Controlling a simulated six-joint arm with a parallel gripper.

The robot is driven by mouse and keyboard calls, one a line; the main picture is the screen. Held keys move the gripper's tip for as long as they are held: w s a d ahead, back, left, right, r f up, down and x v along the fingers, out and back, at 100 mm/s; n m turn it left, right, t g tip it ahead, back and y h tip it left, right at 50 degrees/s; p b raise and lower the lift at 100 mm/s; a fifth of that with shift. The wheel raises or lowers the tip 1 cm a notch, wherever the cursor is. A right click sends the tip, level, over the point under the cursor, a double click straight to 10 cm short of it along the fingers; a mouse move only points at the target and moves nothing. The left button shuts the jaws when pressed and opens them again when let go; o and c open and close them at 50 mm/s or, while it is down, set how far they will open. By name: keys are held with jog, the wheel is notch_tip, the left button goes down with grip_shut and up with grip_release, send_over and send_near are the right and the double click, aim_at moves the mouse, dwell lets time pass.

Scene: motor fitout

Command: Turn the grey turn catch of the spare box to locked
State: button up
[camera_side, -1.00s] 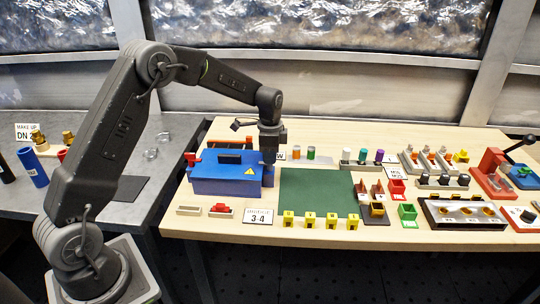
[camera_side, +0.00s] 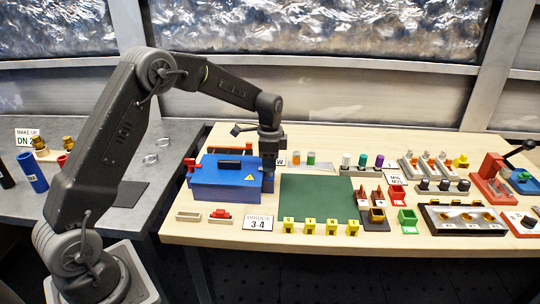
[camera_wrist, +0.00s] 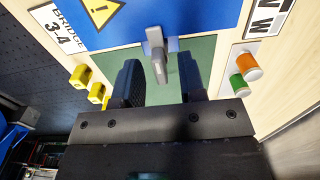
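The blue spare box (camera_side: 222,180) with a yellow warning triangle sits at the left of the wooden table; its edge also shows at the top of the wrist view (camera_wrist: 180,18). Its grey turn catch (camera_wrist: 157,58) shows in the wrist view at the box's edge, its lever pointing toward my gripper. My gripper (camera_wrist: 160,68) is open, one dark finger on each side of the catch, with visible gaps to both. In the side view my gripper (camera_side: 268,166) is at the box's right end, pointing down, and hides the catch.
A green mat (camera_side: 316,203) lies right of the box, with several yellow blocks (camera_side: 309,228) along its front edge. A "BRIDGE 3-4" card (camera_side: 258,223) lies in front. Orange and green cylinders (camera_wrist: 245,75) stand behind my gripper in the side view.

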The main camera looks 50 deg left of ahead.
notch_tip(320, 180, up, 14)
dwell(0.5)
jog(key=s+d+r+n+t, duration=0.1)
jog(key=s+d+r+n, duration=0.1)
jog(key=s+d+r, duration=0.35)
jog(key=s+d+r+n+t, duration=0.2)
jog(key=s, duration=0.6)
jog(key=s+d+f+n+t, duration=0.1)
jog(key=s+d+f+n, duration=0.1)
jog(key=s, duration=0.6)
jog(key=s+d+f+n+t, duration=0.1)
jog(key=s+d+f+n, duration=0.1)
jog(key=s, duration=0.6)
jog(key=shift+s+f+n+t, duration=0.3)
jog(key=shift+s+f+n, duration=0.05)
jog(key=shift+f+n, duration=0.15)
